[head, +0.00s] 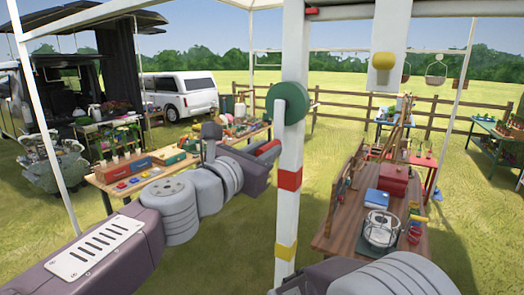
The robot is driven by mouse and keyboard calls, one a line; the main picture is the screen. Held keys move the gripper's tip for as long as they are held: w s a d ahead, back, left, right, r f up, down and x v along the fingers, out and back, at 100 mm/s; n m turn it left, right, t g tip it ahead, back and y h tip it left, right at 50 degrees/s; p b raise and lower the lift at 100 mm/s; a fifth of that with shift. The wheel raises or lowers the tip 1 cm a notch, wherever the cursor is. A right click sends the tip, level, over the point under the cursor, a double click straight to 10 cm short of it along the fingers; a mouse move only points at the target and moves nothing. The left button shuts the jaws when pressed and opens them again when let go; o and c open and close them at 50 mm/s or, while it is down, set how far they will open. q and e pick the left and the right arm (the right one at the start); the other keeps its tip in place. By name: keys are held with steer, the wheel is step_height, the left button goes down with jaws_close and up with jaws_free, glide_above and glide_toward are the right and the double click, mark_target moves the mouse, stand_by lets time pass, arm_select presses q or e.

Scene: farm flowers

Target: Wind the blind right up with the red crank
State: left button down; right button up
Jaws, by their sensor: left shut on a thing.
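The red crank's handle (268,147) shows beside the white post (290,145), just below a round green drum (290,103) fixed to that post. My left gripper (262,153) comes in from the lower left and is shut on the red handle, which it partly covers. The link between handle and drum is mostly hidden. I cannot make out the blind in this view. Part of my right arm shows at the bottom right edge; its fingertips do not show.
The post carries a red band (289,179) and a yellow band (286,250). A wooden table (335,229) with a red box (394,180) stands right of the post. A long display table (103,184) stands behind my left arm. Open grass lies beyond.

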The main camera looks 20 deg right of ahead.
arm_select(q)
steer(key=shift+s+r, duration=0.1)
steer(key=shift+r, duration=0.2)
steer(key=c, duration=1.3)
jaws_free()
steer(key=shift+d, duration=0.1)
steer(key=shift+o, duration=0.2)
steer(key=shift+w+d+f, duration=0.25)
steer(key=shift+d+f, duration=0.05)
steer(key=shift+d, duration=0.2)
steer(key=b+v, duration=0.1)
steer(key=v, duration=0.8)
arm_select(e)
steer(key=shift+d+f, duration=0.25)
steer(key=shift+f, duration=0.25)
steer(key=shift+w, duration=0.1)
